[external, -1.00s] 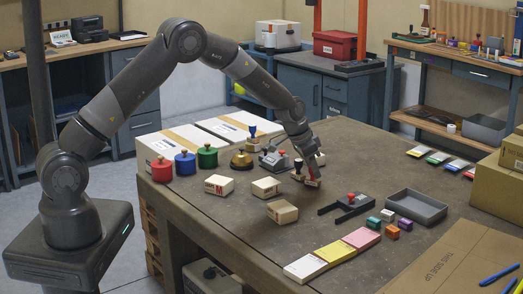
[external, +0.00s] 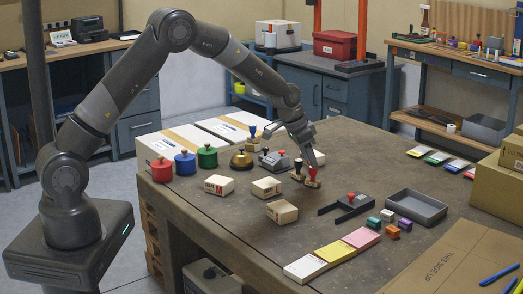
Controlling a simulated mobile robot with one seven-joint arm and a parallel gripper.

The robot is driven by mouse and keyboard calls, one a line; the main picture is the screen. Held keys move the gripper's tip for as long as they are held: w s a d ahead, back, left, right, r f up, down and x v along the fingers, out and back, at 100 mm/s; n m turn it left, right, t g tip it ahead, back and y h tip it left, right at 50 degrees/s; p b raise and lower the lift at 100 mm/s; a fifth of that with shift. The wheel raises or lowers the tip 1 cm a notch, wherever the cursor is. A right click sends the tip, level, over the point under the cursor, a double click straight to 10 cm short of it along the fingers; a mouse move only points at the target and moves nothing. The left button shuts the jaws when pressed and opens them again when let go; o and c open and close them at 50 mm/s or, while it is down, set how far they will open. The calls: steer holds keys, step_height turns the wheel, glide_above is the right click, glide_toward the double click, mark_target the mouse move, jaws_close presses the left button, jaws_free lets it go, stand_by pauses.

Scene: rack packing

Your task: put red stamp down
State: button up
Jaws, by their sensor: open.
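The red stamp (external: 312,183), with a wooden base and a small red handle, appears to stand upright on the workbench right of the middle. My gripper (external: 306,152) is open just above and behind it. A finger comes down close to the stamp's handle, and I cannot tell whether they touch. A dark-handled stamp (external: 298,177) stands just left of the red stamp, and a blue-handled stamp (external: 251,144) stands farther left.
A grey device with a red knob (external: 273,162) and a brass bell (external: 241,161) stand to the left. Three pale boxes (external: 266,187) lie in front. A black holder (external: 346,206) and an empty grey tray (external: 416,208) lie to the right. Bare bench surrounds the stamp's front.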

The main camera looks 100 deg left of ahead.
steer(key=v, duration=0.7)
steer(key=shift+s+r, duration=0.15)
steer(key=shift+r, duration=0.1)
steer(key=s+d+r+m, duration=0.1)
steer(key=s+d+r, duration=0.2)
steer(key=d+r, duration=0.45)
steer(key=s+d+r+m+h, duration=0.15)
steer(key=d+r, duration=0.25)
steer(key=d, duration=0.6)
steer(key=s+d+r+y, duration=0.1)
steer(key=s+d+r, duration=0.35)
steer(key=d, duration=0.45)
steer(key=s+d+m, duration=0.1)
steer(key=s+d, duration=0.7)
steer(key=s, duration=0.2)
steer(key=s+d+m+t+h, duration=0.1)
steer(key=s+d, duration=0.7)
steer(key=s, duration=0.2)
steer(key=shift+s+d+r, duration=0.15)
steer(key=shift+s+r, duration=0.15)
steer(key=shift+r, duration=0.1)
